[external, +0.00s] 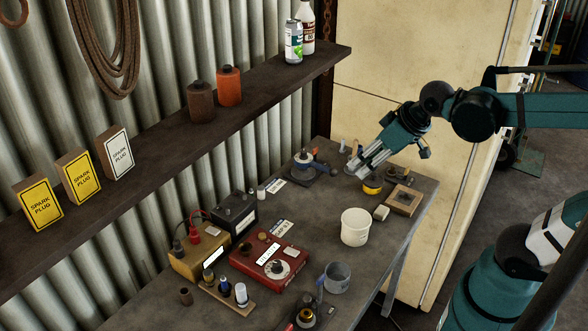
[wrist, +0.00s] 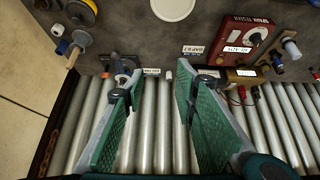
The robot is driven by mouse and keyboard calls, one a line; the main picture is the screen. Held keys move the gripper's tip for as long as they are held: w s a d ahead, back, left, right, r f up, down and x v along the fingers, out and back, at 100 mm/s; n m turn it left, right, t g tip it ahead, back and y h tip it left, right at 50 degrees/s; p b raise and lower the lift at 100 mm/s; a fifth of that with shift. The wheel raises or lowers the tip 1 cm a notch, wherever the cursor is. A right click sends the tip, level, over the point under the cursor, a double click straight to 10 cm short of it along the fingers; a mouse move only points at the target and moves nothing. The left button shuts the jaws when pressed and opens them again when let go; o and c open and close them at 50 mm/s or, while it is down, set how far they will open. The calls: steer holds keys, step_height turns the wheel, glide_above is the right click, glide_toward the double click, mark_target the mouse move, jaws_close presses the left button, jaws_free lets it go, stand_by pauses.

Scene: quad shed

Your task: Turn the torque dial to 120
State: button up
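A red box (external: 268,260) sits on the workbench with a round white dial (external: 277,268) and a dark knob on its top. I cannot read the dial's numbers or setting, nor tell whether it is the torque dial. In the wrist view the red box (wrist: 245,30) is at the upper right, with its pale dial (wrist: 258,37) partly visible. My gripper (external: 363,166) is over the bench's far right end, well away from the red box. In the wrist view my gripper (wrist: 155,82) is open, with its two green fingers wide apart and nothing between them.
A yellow box (external: 199,262) and a black battery (external: 235,217) are behind the red box. A shelf (external: 170,145) overhangs the bench's back.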

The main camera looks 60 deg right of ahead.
steer(key=s+a+f+b, duration=0.1)
steer(key=s+a+f, duration=0.1)
steer(key=s, duration=0.4)
steer(key=shift+s+f+t, duration=0.15)
steer(key=shift+f+t, duration=0.15)
steer(key=shift+f, duration=0.05)
steer(key=shift+a, duration=0.1)
stand_by(1.0)
